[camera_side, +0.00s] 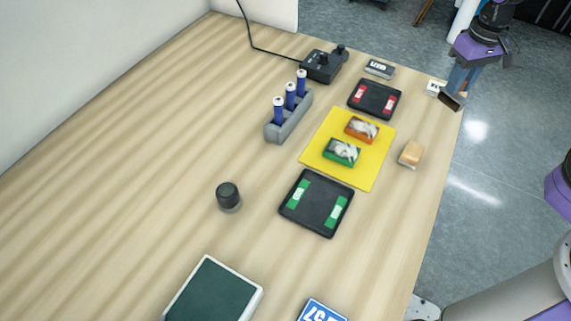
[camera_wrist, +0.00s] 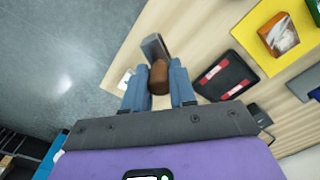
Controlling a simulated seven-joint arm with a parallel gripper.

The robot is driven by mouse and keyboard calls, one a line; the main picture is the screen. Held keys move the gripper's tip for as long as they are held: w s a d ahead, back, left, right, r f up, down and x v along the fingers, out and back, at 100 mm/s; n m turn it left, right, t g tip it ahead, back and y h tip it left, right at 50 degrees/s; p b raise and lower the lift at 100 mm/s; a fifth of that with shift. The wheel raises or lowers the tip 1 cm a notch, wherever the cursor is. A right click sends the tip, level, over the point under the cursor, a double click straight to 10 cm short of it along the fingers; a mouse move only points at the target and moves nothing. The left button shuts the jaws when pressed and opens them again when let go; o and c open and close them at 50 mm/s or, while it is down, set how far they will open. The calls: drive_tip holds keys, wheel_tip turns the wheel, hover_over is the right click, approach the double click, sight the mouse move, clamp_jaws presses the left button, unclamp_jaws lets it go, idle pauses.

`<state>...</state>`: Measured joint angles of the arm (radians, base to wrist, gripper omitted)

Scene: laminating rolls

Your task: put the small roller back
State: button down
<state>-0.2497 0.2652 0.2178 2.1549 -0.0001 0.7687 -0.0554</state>
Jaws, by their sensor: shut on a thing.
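My gripper (camera_side: 459,84) is at the far right edge of the table, pointing down. In the wrist view, its blue fingers (camera_wrist: 159,90) are closed around a brown, rounded handle. The handle belongs to what looks like the small roller (camera_wrist: 159,76), with a dark grey part (camera_wrist: 153,47) beyond it. In the side view the held roller (camera_side: 452,101) is a small dark piece with a brown edge below the fingertips, tilted. It looks raised over the table edge; I cannot tell whether it touches anything.
A white label (camera_side: 434,88) lies beside the gripper. Nearby are a black tray with red strips (camera_side: 375,98), a tan block (camera_side: 411,153) and a yellow mat (camera_side: 312,158) bearing two blocks. A grey rack (camera_side: 290,125) holds blue tubes.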

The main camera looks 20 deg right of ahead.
drive_tip(key=s+a+r+n, duration=0.1)
drive_tip(key=a+r+n, duration=0.1)
drive_tip(key=a, duration=0.7)
drive_tip(key=s+a+r+n, duration=0.1)
drive_tip(key=s+a+r, duration=0.1)
drive_tip(key=a, duration=0.8)
drive_tip(key=s+a+r+n, duration=0.35)
drive_tip(key=s+a, duration=0.65)
drive_tip(key=a, duration=0.4)
drive_tip(key=shift+m, duration=0.45)
drive_tip(key=shift+w+a+f, duration=1.5)
drive_tip(key=shift+a+f, duration=0.4)
drive_tip(key=shift+f, duration=0.15)
drive_tip(key=shift+w+a+f, duration=1.45)
drive_tip(key=shift+a+f, duration=0.45)
drive_tip(key=shift+f, duration=0.2)
drive_tip(key=shift+w+a+f, duration=1.5)
drive_tip(key=shift+a+f, duration=0.4)
drive_tip(key=shift+f, duration=0.15)
drive_tip(key=shift+f, duration=0.15)
drive_tip(key=c, duration=0.9)
unclamp_jaws()
